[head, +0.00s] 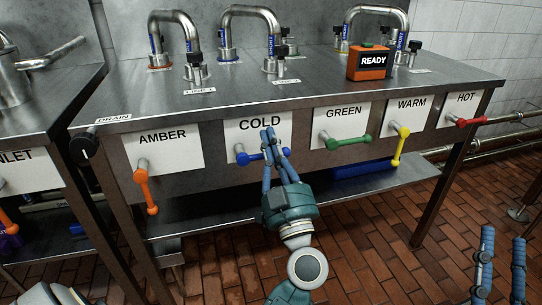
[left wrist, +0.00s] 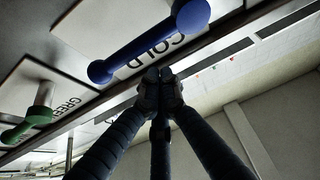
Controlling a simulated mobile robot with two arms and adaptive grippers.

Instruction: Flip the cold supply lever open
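The blue cold lever (head: 248,158) is on the front panel under the COLD label (head: 258,126). Its handle lies roughly level, reaching right from its pivot. In the left wrist view the blue lever (left wrist: 150,45) crosses above my fingertips. My left gripper (head: 269,133) is in front of the panel, its fingers pointing up across the lever's right part. Its fingertips meet in the left wrist view (left wrist: 159,78) with nothing between them. I cannot tell whether they touch the lever. My right gripper (head: 503,232) is at the lower right, fingers apart and empty, far from the panel.
An orange lever (head: 146,192) and a yellow lever (head: 399,148) hang down. A green lever (head: 347,142) and a red lever (head: 472,122) point right. An orange READY box (head: 368,65) stands on the steel counter (head: 130,92) near several taps. A lower shelf (head: 215,213) runs beneath.

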